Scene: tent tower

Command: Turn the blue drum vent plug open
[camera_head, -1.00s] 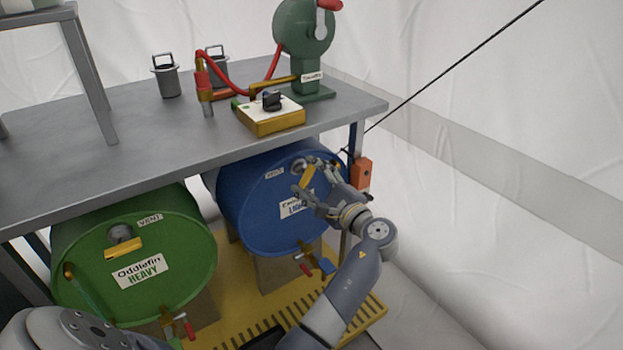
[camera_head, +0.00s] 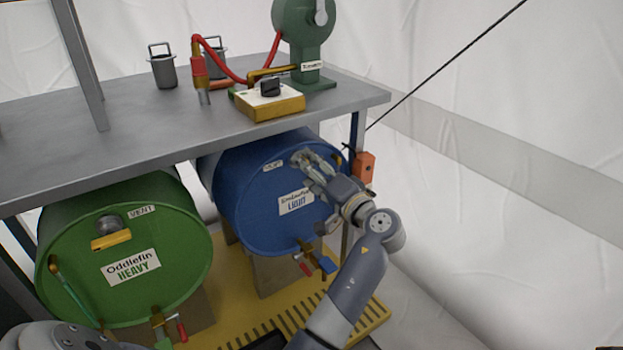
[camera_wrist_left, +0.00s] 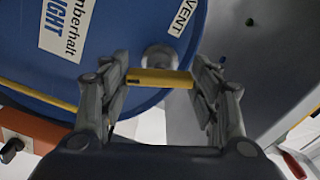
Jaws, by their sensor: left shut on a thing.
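The blue drum (camera_head: 245,205) lies on its side under the bench, its round face toward me. Its vent plug (camera_wrist_left: 158,57) is a grey round piece with a yellow bar handle, beside the VENT label (camera_wrist_left: 181,18). My left gripper (camera_wrist_left: 160,79) is shut on the plug, with one finger at each end of the yellow bar. In the head view, my left gripper (camera_head: 306,166) is at the upper right of the drum face and hides most of the plug, so the handle's angle is unclear there.
A green drum (camera_head: 80,225) with its own yellow-handled vent stands left. A tap (camera_head: 318,262) sits low on the blue drum. The grey bench (camera_head: 130,130) overhangs both drums. An orange box (camera_head: 365,167) is close right of the gripper.

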